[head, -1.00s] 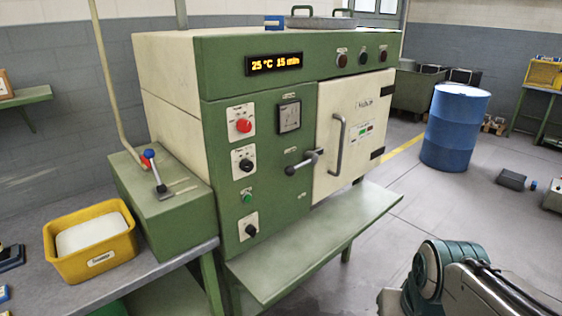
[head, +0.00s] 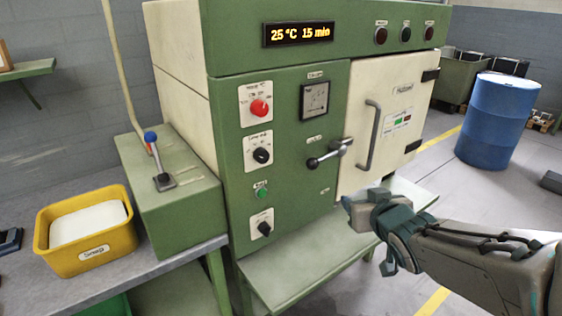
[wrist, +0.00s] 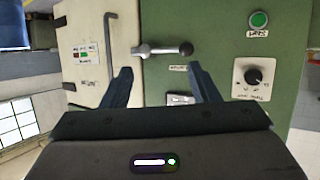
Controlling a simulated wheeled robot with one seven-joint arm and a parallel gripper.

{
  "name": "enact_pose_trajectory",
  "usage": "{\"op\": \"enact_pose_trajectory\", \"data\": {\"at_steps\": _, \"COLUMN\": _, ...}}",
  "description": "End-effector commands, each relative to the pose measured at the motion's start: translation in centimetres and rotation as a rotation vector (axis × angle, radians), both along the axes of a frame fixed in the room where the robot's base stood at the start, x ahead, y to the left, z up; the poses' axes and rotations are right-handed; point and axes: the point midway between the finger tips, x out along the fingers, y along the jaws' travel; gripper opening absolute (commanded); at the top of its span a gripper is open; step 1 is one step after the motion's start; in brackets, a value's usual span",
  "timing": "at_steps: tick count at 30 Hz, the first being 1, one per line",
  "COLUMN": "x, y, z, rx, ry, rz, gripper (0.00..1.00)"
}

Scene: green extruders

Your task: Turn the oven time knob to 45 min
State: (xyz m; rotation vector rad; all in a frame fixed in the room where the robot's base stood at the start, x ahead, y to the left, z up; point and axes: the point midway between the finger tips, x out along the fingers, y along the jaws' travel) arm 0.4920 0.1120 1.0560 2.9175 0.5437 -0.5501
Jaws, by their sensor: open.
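The green oven's display (head: 298,34) reads 25 °C 15 min. Its left panel carries a red knob (head: 259,107), an upper black knob (head: 261,155), a green button (head: 263,193) and a lower black knob (head: 264,228). The knob labels are too small to read surely. My gripper (head: 350,207) is in front of the oven, right of the knobs and below the door lever. In the upside-down wrist view my gripper (wrist: 164,82) is open and empty. There the upper black knob (wrist: 254,76) is right of the fingers, apart from them.
The door lever (head: 328,154) and the door handle (head: 372,135) stick out near my gripper. A green shelf (head: 290,270) juts out below the panel. A yellow bin (head: 85,262) and a small lever box (head: 190,205) stand left. A blue barrel (head: 497,120) stands right.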

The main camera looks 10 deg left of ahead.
Motion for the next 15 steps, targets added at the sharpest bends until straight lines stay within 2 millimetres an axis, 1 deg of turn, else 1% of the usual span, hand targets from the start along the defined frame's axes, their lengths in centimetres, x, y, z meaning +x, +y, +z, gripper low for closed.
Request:
{"op": "enact_pose_trajectory", "data": {"at_steps": 1, "x": 0.4, "y": 2.1, "z": -0.2, "rx": 0.031, "ry": -0.051, "rz": 0.070, "gripper": 0.55}}
{"op": "enact_pose_trajectory", "data": {"at_steps": 3, "x": 0.5, "y": 4.8, "z": 0.5, "rx": 0.079, "ry": -0.120, "rz": 0.164, "gripper": 0.55}}
{"op": "enact_pose_trajectory", "data": {"at_steps": 6, "x": 0.0, "y": 8.1, "z": 1.2, "rx": 0.149, "ry": -0.194, "rz": 0.290, "gripper": 0.55}}
{"op": "enact_pose_trajectory", "data": {"at_steps": 9, "x": -0.8, "y": 10.5, "z": 1.7, "rx": 0.205, "ry": -0.241, "rz": 0.390, "gripper": 0.55}}
{"op": "enact_pose_trajectory", "data": {"at_steps": 12, "x": -1.5, "y": 11.9, "z": 2.1, "rx": 0.244, "ry": -0.268, "rz": 0.454, "gripper": 0.55}}
{"op": "enact_pose_trajectory", "data": {"at_steps": 15, "x": -1.8, "y": 12.6, "z": 2.3, "rx": 0.264, "ry": -0.280, "rz": 0.485, "gripper": 0.55}}
